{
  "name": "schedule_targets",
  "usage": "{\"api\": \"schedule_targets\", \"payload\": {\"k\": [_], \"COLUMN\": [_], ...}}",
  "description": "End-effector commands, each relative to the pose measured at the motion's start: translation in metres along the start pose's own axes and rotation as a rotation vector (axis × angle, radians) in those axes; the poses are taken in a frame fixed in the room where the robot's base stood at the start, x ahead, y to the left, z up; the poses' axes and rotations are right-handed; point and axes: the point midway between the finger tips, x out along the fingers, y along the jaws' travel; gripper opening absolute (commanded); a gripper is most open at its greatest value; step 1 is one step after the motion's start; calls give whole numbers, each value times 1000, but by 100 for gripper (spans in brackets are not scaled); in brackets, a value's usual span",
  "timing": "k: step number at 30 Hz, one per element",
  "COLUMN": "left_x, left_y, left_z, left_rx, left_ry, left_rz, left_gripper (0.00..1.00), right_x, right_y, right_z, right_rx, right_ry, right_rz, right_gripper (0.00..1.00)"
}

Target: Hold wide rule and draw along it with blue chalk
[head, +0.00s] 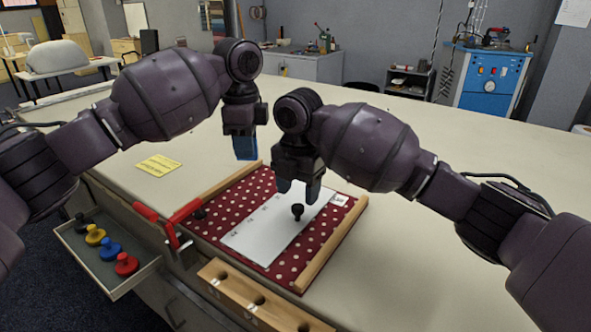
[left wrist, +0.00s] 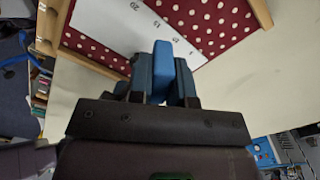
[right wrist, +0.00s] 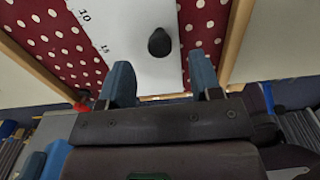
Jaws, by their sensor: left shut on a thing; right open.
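The wide rule (head: 262,238) is a white plate with numbers along one edge, lying on red dotted cloth (head: 222,208). A black knob (head: 297,211) stands on it. My right gripper (head: 298,190) is open above the rule near this knob; in the right wrist view the knob (right wrist: 159,42) shows ahead, between the finger directions and apart from them. My left gripper (head: 245,145) is shut on a bright blue block (left wrist: 161,72), seemingly the blue chalk, held above the table beyond the cloth's far edge. Its tip is not clearly visible in the head view.
Wooden strips (head: 333,243) border the cloth left and right. A red clamp (head: 172,222) sits at the front-left edge. An open drawer (head: 90,262) holds several coloured knobs. A wooden block with holes (head: 235,292) is in front. A yellow note (head: 158,165) lies left; the table's right is clear.

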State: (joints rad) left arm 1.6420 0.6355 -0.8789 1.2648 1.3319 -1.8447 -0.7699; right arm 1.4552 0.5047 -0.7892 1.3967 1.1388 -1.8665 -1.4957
Motion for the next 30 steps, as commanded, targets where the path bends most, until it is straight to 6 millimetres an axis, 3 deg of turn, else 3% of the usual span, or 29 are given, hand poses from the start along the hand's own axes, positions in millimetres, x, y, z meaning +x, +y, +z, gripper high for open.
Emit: {"api": "schedule_targets", "payload": {"k": [3,10,23,30], "left_x": [0,-1,-1,0], "left_y": [0,0,0,0], "left_z": [0,0,0,0], "left_rx": [-1,-1,-1,-1], "left_ry": [0,0,0,0], "left_rz": [-1,-1,-1,-1], "left_gripper": [0,0,0,0], "right_x": [19,43,50,50], "right_y": [0,0,0,0], "right_z": [0,0,0,0], "right_rx": [1,-1,-1,-1], "right_ry": [1,0,-1,-1], "right_rz": [-2,0,0,0], "right_gripper": [58,58,58,23]}}
